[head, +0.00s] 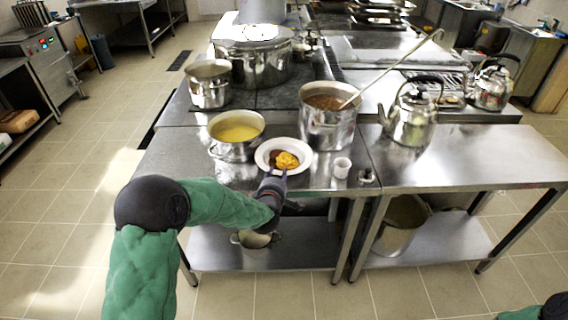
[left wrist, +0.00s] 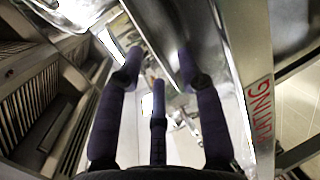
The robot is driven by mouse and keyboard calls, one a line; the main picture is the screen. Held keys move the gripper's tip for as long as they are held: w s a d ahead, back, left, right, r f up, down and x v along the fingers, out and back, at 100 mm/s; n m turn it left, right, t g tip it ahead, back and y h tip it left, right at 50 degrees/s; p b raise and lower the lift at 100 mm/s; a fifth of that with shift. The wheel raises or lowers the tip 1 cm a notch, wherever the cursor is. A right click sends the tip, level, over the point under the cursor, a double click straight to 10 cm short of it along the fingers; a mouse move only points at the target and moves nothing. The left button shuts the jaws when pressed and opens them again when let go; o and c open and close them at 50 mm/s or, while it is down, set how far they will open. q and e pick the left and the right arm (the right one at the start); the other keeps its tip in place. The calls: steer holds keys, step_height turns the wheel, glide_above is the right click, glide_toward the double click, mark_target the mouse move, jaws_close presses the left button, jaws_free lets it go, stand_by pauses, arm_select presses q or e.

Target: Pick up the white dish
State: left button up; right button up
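The white dish (head: 264,160) is a round, shallow plate on the steel table in the head view, with yellow and brown food in it. My left gripper (head: 274,178) is at the dish's near rim, reaching in from the front. I cannot tell whether it touches the rim. In the left wrist view my left gripper (left wrist: 160,66) has its dark purple fingers spread apart, with nothing clearly held between them. I cannot make out the dish in that view. My right gripper is out of view.
A pot of yellow soup (head: 236,134) stands just left of the dish. A taller pot with a ladle (head: 327,128) stands behind right. A kettle (head: 412,120) stands farther right. The right table's front (head: 460,170) is clear.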

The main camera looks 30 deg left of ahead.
arm_select(q)
steer(key=shift+w+a, duration=0.1)
steer(key=shift+w, duration=0.05)
jaws_close()
steer(key=shift+r, duration=0.15)
